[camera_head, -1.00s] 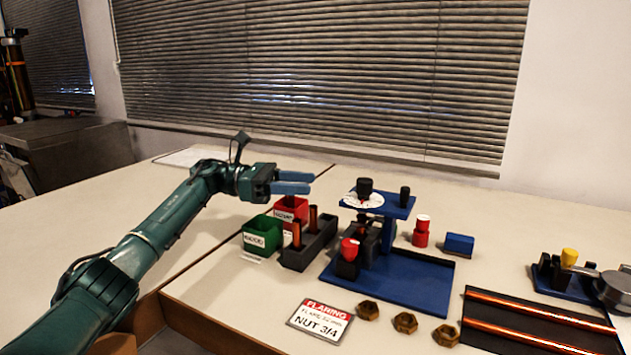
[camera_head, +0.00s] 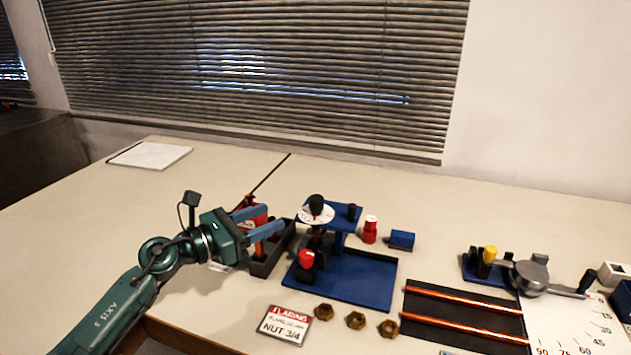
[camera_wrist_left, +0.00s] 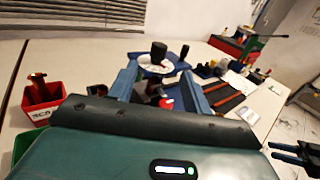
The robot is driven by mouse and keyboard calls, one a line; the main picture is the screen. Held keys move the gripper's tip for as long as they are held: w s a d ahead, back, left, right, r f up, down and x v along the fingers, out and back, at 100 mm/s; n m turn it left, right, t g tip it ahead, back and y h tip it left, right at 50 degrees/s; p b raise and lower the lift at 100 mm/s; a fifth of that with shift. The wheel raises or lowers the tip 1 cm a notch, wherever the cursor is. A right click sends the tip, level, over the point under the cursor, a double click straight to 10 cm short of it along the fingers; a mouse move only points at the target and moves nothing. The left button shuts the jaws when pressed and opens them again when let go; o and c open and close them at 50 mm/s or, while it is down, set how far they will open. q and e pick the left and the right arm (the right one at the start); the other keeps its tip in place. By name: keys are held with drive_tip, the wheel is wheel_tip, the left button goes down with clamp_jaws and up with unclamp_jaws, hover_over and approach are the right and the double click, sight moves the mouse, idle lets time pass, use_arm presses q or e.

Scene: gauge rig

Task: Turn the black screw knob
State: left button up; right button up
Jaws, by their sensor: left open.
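The black knob (camera_head: 316,203) stands upright on a white dial (camera_head: 317,216) on top of the blue gauge stand (camera_head: 345,280). It also shows in the left wrist view (camera_wrist_left: 158,52), beyond and between my fingers. My left gripper (camera_head: 268,218) is open and empty, to the left of the knob, with its blue fingers pointing toward the stand. The fingers are apart from the knob. In the left wrist view, dark prongs at the right edge look like my right gripper (camera_wrist_left: 294,152); their opening is unclear.
A smaller black post (camera_head: 352,212) stands right of the dial. A red-topped piece (camera_head: 306,260) sits at the stand's front left. A red bin (camera_head: 254,215) and a dark rack (camera_head: 270,262) are close behind and below my left gripper. Brass nuts (camera_head: 355,320) lie in front.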

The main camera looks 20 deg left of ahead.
sight(310, 201)
use_arm(q)
drive_tip(key=p+x, duration=0.1)
drive_tip(key=x, duration=1.2)
drive_tip(key=shift+c, duration=0.6)
